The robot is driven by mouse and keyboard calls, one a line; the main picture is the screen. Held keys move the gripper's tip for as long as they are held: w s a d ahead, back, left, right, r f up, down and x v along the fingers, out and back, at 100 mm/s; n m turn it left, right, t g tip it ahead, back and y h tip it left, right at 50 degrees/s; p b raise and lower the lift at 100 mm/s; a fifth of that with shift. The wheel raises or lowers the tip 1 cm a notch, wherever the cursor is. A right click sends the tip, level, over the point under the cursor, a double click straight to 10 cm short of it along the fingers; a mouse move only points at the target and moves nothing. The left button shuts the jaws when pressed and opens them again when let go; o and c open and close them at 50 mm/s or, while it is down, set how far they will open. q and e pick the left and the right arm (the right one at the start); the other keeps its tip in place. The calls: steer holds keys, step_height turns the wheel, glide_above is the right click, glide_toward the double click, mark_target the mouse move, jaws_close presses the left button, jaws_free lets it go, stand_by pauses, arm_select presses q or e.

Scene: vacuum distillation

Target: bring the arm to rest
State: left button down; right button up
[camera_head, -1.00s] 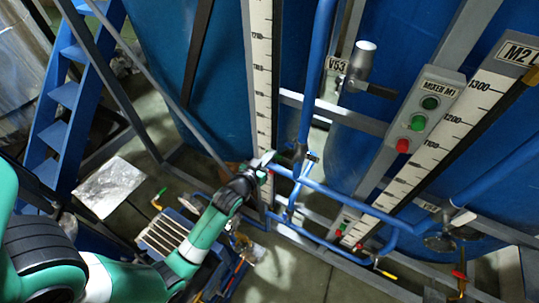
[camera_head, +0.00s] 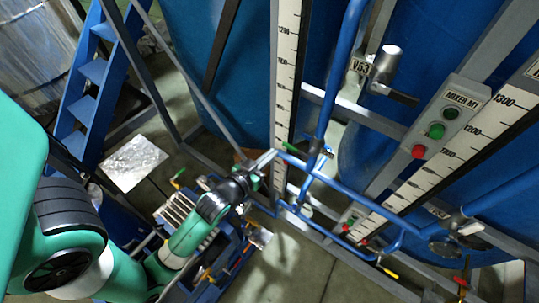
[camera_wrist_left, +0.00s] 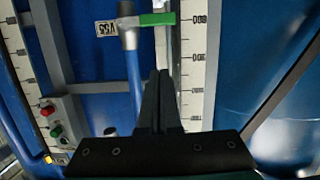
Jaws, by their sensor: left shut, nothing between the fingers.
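My left arm comes in from the left in the head view. Its gripper (camera_head: 268,158) is in front of the lower end of a tall white scale, beside blue pipes. In the left wrist view the two dark fingers of this gripper (camera_wrist_left: 160,76) are together, with nothing between them. A valve with a green handle (camera_wrist_left: 157,19) shows beyond the fingertips in the wrist view, and I cannot tell the gap. My right gripper is not in view.
Blue pipes (camera_head: 325,80) and the white scale (camera_head: 285,75) stand close to the gripper. A control box (camera_head: 445,115) with buttons is at the right, near large blue tanks (camera_head: 250,75). A blue ladder (camera_head: 92,70) stands at the left. Some floor (camera_head: 290,265) is clear.

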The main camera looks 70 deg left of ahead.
arm_select(q)
steer(key=shift+d+r, duration=0.1)
steer(key=shift+r, duration=0.05)
steer(key=w+d+r+m+t+h+p, duration=0.1)
steer(key=w+d+r+t+p, duration=0.2)
steer(key=r, duration=0.7)
steer(key=w+d+r+m+t+h, duration=0.1)
steer(key=w+d+r+t, duration=0.25)
steer(key=w+r, duration=0.45)
steer(key=w+d+r+m+t+h+p, duration=0.15)
steer(key=d+r, duration=0.25)
steer(key=r, duration=0.8)
steer(key=s+d+r+m+t+h, duration=0.1)
steer(key=d+r, duration=0.3)
steer(key=r, duration=0.5)
steer(key=s+d+r+m+t+h+p, duration=0.1)
steer(key=s+d+r+m+t+h, duration=0.1)
steer(key=r, duration=0.7)
steer(key=s+d+r+m+t+h+p, duration=0.1)
steer(key=d+r+t+h, duration=0.3)
steer(key=r, duration=0.5)
steer(key=shift+s+d+r+m, duration=0.4)
steer(key=shift+s+d, duration=0.5)
steer(key=shift+d, duration=0.3)
steer(key=shift+h, duration=0.25)
